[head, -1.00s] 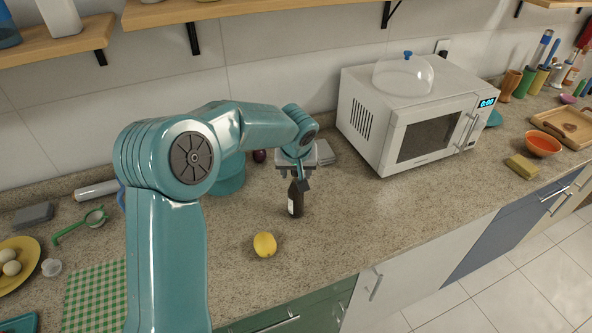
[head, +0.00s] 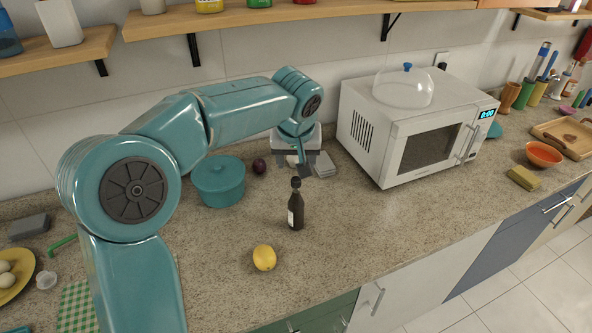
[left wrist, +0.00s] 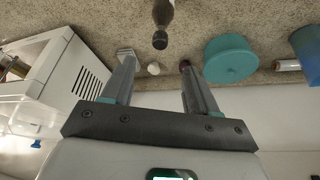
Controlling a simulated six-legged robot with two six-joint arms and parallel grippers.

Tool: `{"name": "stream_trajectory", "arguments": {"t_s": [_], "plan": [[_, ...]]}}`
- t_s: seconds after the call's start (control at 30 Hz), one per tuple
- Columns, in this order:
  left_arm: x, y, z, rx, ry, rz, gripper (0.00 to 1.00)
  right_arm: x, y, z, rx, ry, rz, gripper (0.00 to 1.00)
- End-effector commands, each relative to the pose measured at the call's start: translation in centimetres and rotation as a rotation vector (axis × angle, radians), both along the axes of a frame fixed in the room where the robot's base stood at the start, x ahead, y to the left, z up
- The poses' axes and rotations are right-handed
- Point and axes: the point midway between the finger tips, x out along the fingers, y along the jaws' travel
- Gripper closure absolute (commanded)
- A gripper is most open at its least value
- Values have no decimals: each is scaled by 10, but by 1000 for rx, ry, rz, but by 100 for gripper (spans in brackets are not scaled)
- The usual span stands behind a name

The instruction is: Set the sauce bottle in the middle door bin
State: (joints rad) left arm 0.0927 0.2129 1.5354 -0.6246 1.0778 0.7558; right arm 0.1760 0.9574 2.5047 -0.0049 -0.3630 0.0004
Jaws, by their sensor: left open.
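The sauce bottle (head: 296,212), dark with a pale label and a black cap, stands upright on the counter behind the lemon. My left gripper (head: 304,171) is open and empty, above and behind the bottle, apart from it. My right gripper is not in view. No door bin shows in these frames.
A white microwave (head: 412,125) stands to the right. The counter between bottle and microwave is clear.

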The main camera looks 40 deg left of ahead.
Motion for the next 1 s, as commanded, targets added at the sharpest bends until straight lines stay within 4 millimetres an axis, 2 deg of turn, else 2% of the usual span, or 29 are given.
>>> {"name": "stream_trajectory", "arguments": {"t_s": [0.13, 0.27, 0.37, 0.6, 0.7, 1.0], "plan": [[-5, -8, 8, 2, -10, 7, 41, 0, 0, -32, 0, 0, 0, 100], [-7, -9, 14, 2, -5, 12, 41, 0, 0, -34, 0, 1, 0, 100], [-2, -4, 0, 2, 0, 14, 41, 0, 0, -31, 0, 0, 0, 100], [14, 10, -52, 1, 1, 15, 41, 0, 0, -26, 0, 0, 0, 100], [20, 14, -68, 1, -1, 13, 41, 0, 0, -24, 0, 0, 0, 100], [28, 23, -94, 1, 0, 14, 41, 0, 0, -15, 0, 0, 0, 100]]}}
